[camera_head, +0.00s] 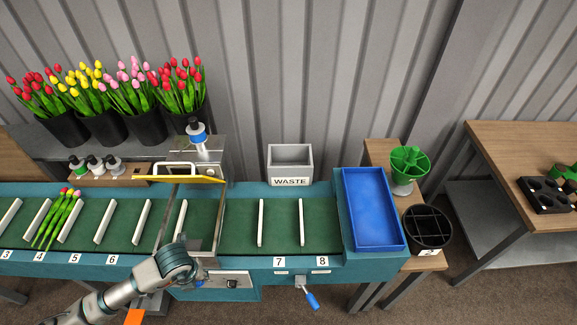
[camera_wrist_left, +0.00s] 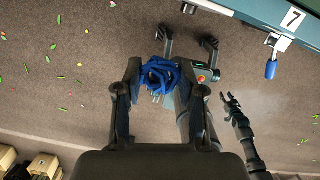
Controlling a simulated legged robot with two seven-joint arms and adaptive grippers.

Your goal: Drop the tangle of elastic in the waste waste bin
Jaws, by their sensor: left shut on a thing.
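The tangle of elastic (camera_wrist_left: 158,75) is a knotted blue bundle. In the left wrist view it sits between the fingertips of my left gripper (camera_wrist_left: 150,78), which is shut on it, over the floor. In the head view my left arm (camera_head: 165,268) comes in from the bottom left, at the conveyor's front edge; I cannot make out the fingers or tangle there. The waste bin (camera_head: 290,160) is a grey open box labelled WASTE behind the conveyor, right of my left arm. A dark arm with small fingers, apparently my right gripper (camera_wrist_left: 229,98), shows in the wrist view; its opening is unclear.
The green conveyor (camera_head: 240,222) with white dividers lies between my arm and the bin. A metal frame with a yellow guard (camera_head: 181,178) spans it. A blue tray (camera_head: 373,208) stands at its right end. Tulips (camera_head: 58,215) lie on the belt at left.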

